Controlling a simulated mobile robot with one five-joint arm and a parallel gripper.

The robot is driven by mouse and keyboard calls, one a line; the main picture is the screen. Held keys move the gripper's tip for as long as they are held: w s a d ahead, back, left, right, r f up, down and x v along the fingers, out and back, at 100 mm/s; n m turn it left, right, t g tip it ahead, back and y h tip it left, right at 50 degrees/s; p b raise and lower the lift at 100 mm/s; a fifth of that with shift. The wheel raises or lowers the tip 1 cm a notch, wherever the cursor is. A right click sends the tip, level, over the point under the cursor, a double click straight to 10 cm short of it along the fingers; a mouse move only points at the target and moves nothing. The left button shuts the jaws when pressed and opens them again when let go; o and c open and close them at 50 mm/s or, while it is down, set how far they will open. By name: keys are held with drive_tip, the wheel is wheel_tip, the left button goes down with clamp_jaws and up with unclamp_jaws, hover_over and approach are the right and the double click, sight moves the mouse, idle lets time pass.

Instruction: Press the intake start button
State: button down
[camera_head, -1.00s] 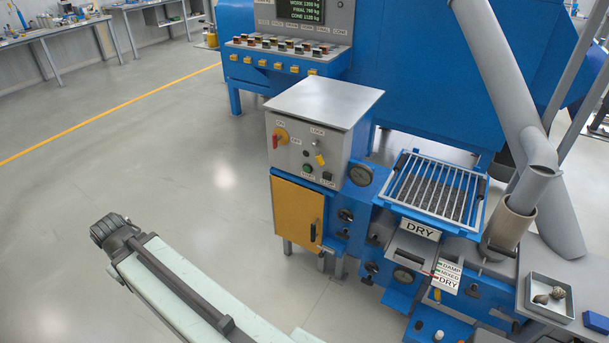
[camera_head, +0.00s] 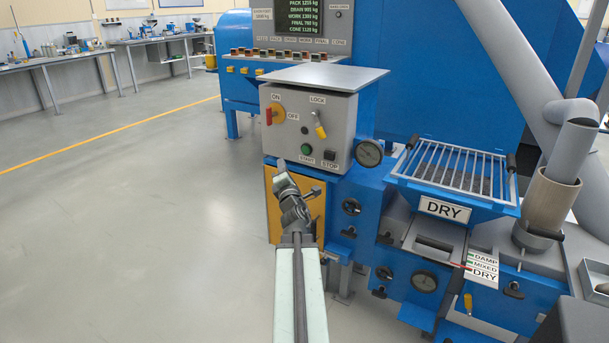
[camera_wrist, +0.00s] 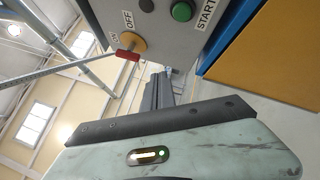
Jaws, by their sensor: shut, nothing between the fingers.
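The green START button (camera_head: 307,149) is on the lower front of the grey control box (camera_head: 288,104). It also shows at the top of the wrist view, green on the grey panel (camera_wrist: 182,12). A dark STOP button (camera_head: 331,155) sits to its right. My gripper (camera_head: 281,166) is in front of the cabinet, to the left of and slightly below the START button in the head view. It is shut and empty. A gap shows between it and the button in the picture; the exact depth is hard to tell.
A red-and-yellow ON/OFF switch (camera_head: 274,115) and a LOCK key with a yellow tag (camera_head: 319,125) share the panel. A yellow door (camera_head: 273,220) is below. Open floor lies left.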

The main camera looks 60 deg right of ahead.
sight(306, 150)
drive_tip(key=shift+s+d+n+t, duration=0.3)
drive_tip(key=shift+s+n+t, duration=0.2)
drive_tip(key=shift+s+n, duration=0.25)
drive_tip(key=shift+d, duration=4.4)
drive_tip(key=shift+d, duration=0.1)
drive_tip(key=shift+d, duration=0.3)
